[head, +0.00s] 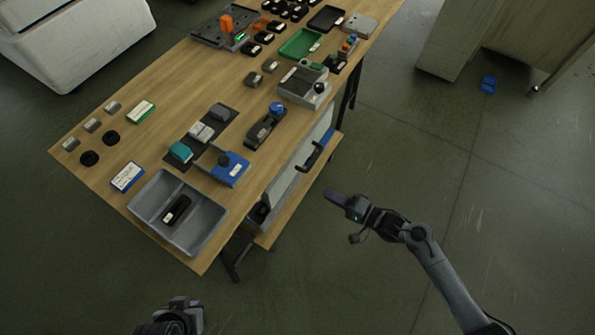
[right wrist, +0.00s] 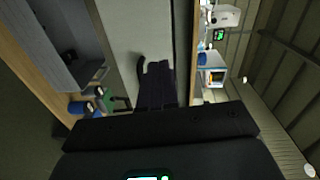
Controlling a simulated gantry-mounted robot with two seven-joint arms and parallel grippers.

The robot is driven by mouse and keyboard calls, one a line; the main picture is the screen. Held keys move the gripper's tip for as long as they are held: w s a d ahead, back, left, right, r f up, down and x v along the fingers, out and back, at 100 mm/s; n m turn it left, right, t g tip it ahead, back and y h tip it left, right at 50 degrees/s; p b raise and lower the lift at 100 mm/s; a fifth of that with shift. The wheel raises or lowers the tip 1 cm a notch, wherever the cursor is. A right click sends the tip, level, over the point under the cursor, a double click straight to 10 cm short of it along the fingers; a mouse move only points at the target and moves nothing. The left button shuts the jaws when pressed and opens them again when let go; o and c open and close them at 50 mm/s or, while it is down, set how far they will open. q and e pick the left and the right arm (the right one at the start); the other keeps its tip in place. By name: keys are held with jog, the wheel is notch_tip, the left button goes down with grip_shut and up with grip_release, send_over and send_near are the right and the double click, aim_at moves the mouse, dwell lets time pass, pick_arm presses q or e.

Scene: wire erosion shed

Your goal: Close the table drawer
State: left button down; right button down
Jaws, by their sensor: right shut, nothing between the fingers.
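The table drawer has a light grey front panel (head: 290,186) below the right edge of the wooden table (head: 152,95). A black handle (head: 314,156) sits on it. I cannot tell how far the drawer stands out. My right gripper (head: 332,197) is shut and empty, in front of the drawer and apart from it, just below the handle in the head view. In the right wrist view its dark fingers (right wrist: 155,84) point toward the pale panel (right wrist: 128,30). My left gripper (head: 182,303) is at the bottom edge; its fingers are not clear.
A grey tray (head: 207,226) with a black item stands at the table's near corner. A blue block (head: 230,170), a green tray (head: 300,43) and several small parts cover the tabletop. A blue item (head: 488,85) lies on the floor.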

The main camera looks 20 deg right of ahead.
jog(key=w+d, duration=0.2)
jog(key=b, duration=0.5)
send_near(291, 164)
jog(key=shift+m+y, duration=0.3)
jog(key=shift+m, duration=0.1)
jog(key=x, duration=0.6)
jog(key=shift+w+a+f, duration=0.1)
jog(key=shift+w+a, duration=0.2)
